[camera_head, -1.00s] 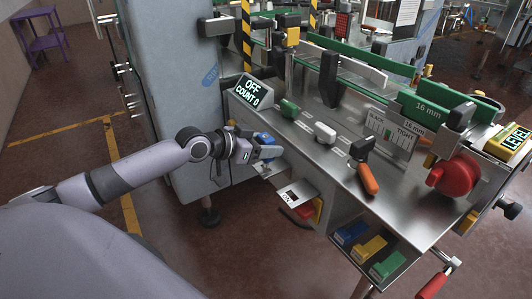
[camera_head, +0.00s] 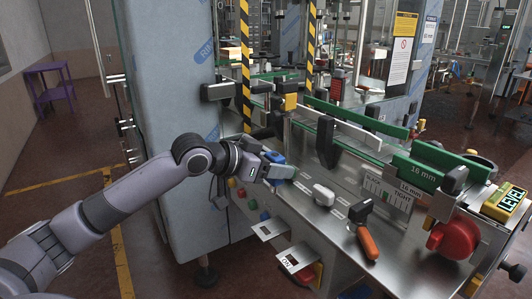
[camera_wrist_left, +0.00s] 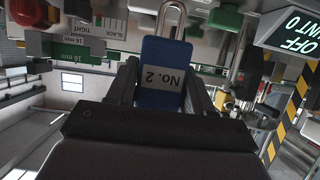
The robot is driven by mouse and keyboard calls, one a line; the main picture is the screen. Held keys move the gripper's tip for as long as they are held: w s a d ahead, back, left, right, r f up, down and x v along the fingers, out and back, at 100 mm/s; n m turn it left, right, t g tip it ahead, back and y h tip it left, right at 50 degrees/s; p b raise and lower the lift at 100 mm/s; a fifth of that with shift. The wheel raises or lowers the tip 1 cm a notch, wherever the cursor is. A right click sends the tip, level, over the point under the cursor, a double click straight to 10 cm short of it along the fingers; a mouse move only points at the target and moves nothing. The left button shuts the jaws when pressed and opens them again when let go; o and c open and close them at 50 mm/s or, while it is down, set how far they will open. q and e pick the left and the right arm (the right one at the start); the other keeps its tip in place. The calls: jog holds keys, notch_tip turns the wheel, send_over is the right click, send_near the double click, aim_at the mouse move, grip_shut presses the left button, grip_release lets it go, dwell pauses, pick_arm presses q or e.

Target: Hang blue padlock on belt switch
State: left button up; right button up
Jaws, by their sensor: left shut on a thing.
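My left gripper (camera_head: 284,171) is shut on the blue padlock (camera_head: 276,157), above the left end of the steel machine deck. In the left wrist view the padlock (camera_wrist_left: 162,75) appears upside down between the fingers, with a "No. 2" label. Its silver shackle (camera_wrist_left: 172,20) points away from the gripper and looks empty. A green knob (camera_wrist_left: 225,20) lies beyond it, to the right of the shackle. I cannot tell for sure which control is the belt switch. The "OFF COUNT 0" display (camera_wrist_left: 292,32) shows at upper right in the wrist view. My right gripper is out of view.
A white-topped knob (camera_head: 323,195) and an orange-handled lever (camera_head: 367,243) stand on the deck to the right. A red knob (camera_head: 454,239) is farther right. An "ON" plate (camera_head: 292,260) juts out below the front edge. A striped post (camera_head: 245,55) rises behind the gripper.

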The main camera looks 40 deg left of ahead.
pick_arm(q)
jog(key=s+d+f+p, duration=0.1)
jog(key=s+d+f, duration=0.3)
jog(key=d+f, duration=0.2)
jog(key=shift+d+f+p, duration=0.2)
jog(key=shift+d+p, duration=0.15)
jog(key=shift+d, duration=0.55)
notch_tip(320, 180, down, 10)
jog(key=b, duration=0.3)
jog(key=shift+r+b, duration=0.2)
jog(key=shift+b, duration=0.1)
dwell(0.4)
jog(key=shift+f, duration=0.35)
dwell(0.9)
